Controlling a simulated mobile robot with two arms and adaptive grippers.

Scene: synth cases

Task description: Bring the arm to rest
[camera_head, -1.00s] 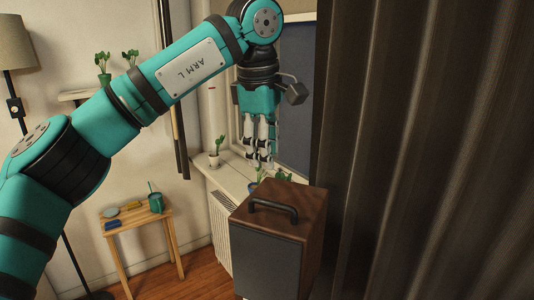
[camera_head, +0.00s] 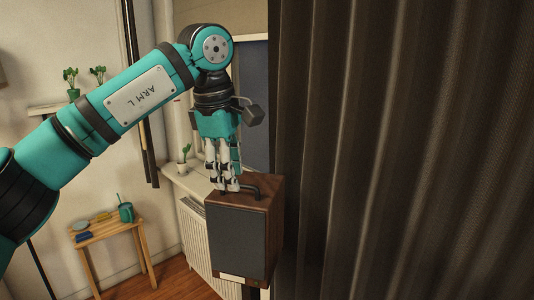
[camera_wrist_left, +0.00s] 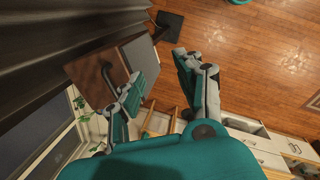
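My left gripper (camera_head: 228,187) hangs fingers down from the teal arm, in front of the box's top in the head view. The left wrist view shows its two fingers (camera_wrist_left: 158,75) spread apart with nothing between them. The brown wooden box (camera_head: 268,222) has a dark grey front and a black handle (camera_head: 251,189) on top, partly hidden by the fingers. In the left wrist view the box (camera_wrist_left: 92,82) lies left of the fingers, one finger overlapping it near the handle. Whether they touch is unclear. My right gripper is not seen.
A dark curtain (camera_head: 400,150) fills the right side, close to the box. A potted plant (camera_head: 184,161) stands on the windowsill. Wooden floor (camera_wrist_left: 255,50) is open right of the fingers.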

